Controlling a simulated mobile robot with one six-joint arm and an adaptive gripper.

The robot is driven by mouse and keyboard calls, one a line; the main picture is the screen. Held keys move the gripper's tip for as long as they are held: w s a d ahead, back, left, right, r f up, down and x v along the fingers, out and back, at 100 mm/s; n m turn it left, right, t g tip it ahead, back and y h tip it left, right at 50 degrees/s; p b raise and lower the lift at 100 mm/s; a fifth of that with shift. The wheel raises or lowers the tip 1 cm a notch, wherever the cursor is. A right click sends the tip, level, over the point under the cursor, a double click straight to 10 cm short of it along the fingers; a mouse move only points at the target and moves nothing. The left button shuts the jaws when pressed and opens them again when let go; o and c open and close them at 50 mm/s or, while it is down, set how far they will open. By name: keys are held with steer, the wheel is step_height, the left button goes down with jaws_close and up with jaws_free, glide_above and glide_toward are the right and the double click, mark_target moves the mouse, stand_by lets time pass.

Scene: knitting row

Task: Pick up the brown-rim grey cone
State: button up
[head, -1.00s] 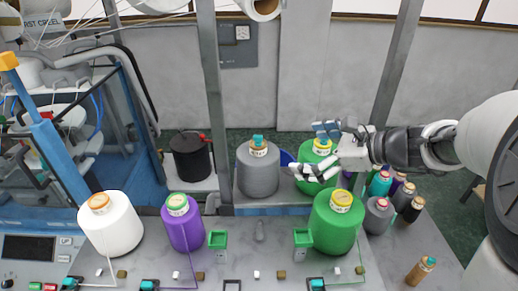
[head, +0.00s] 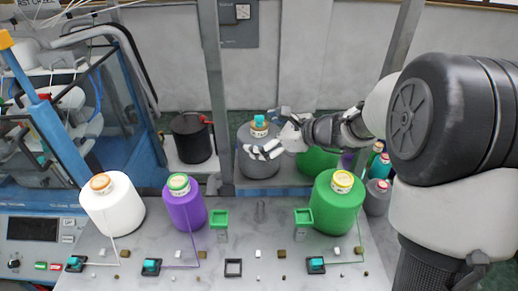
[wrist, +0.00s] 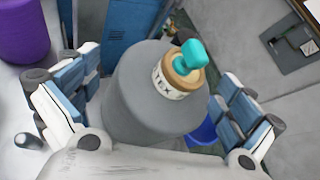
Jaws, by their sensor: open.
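The brown-rim grey cone (head: 256,167) stands upright on a low grey shelf behind the front table. Its top has a cream label, a brown rim and a teal piece. In the wrist view the cone (wrist: 140,105) lies between the two finger sets, with grey floor or shelf visible around it. My gripper (head: 270,134) is open and empty at the cone's upper part, one finger in front of it and one by its top. I cannot tell whether either finger touches it.
A green cone (head: 318,162) stands right of the grey one, partly behind my arm. White (head: 113,212), purple (head: 186,212) and green (head: 337,208) cones line the front table. A grey post (head: 216,100) rises just left. A black pot (head: 191,140) stands farther left.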

steer(key=shift+w+a+f, duration=0.1)
steer(key=shift+a, duration=0.05)
steer(key=shift+c, duration=0.4)
steer(key=c, duration=2)
